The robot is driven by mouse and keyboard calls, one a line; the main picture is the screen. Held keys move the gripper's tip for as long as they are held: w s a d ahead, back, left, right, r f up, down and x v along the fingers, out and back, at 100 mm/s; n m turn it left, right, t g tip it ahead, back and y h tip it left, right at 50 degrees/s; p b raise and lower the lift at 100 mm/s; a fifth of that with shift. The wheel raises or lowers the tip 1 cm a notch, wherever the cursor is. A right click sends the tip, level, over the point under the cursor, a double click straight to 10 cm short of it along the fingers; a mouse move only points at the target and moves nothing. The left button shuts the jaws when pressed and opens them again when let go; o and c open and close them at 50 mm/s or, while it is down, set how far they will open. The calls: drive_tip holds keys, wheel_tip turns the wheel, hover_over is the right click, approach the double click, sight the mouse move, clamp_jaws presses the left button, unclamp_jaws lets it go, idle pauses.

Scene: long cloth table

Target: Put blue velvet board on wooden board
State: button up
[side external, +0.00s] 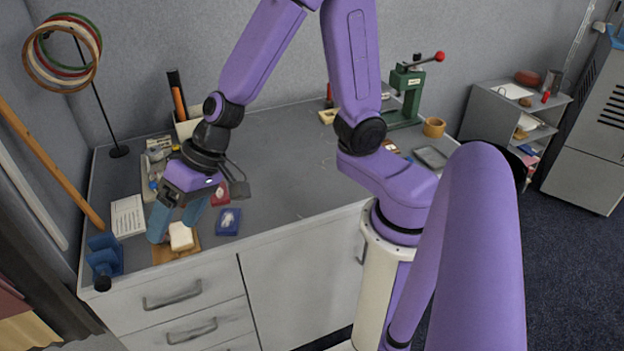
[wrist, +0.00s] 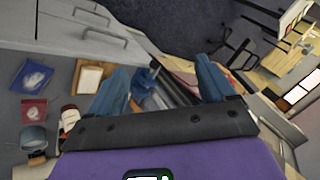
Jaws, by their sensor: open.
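The blue velvet board (side external: 228,230) lies flat on the table near its front edge, with a small pale item on it. It also shows in the wrist view (wrist: 24,87), at the left. The wooden board (side external: 162,256) lies to its left at the table's front edge, with a pale block (side external: 181,236) on it in the side view. The wooden board also shows in the wrist view (wrist: 89,80), partly hidden by a finger. My gripper (side external: 174,224) is open and appears above the wooden board, left of the blue board. Its blue fingers are spread in the wrist view (wrist: 163,76).
A red board (side external: 219,197) lies just behind the blue one. A blue holder (side external: 104,262) stands at the front left corner, near a white sheet (side external: 127,216). A ring stand (side external: 119,150) is at the back left. The table's middle is mostly clear.

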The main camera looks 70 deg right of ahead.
drive_tip(key=s+d+r+n+g, duration=0.1)
drive_tip(key=s+d+n+g, duration=0.1)
drive_tip(key=s+n, duration=0.35)
drive_tip(key=s+d+r+n+g, duration=0.1)
drive_tip(key=s+d+n+g, duration=0.15)
drive_tip(key=s, duration=0.65)
drive_tip(key=s+d+n+h, duration=0.4)
drive_tip(key=d+n+h, duration=0.1)
drive_tip(key=d, duration=0.4)
drive_tip(key=shift+d+r+t, duration=0.3)
drive_tip(key=shift+r+t, duration=0.05)
drive_tip(key=shift+o, duration=0.5)
drive_tip(key=shift+s, duration=0.1)
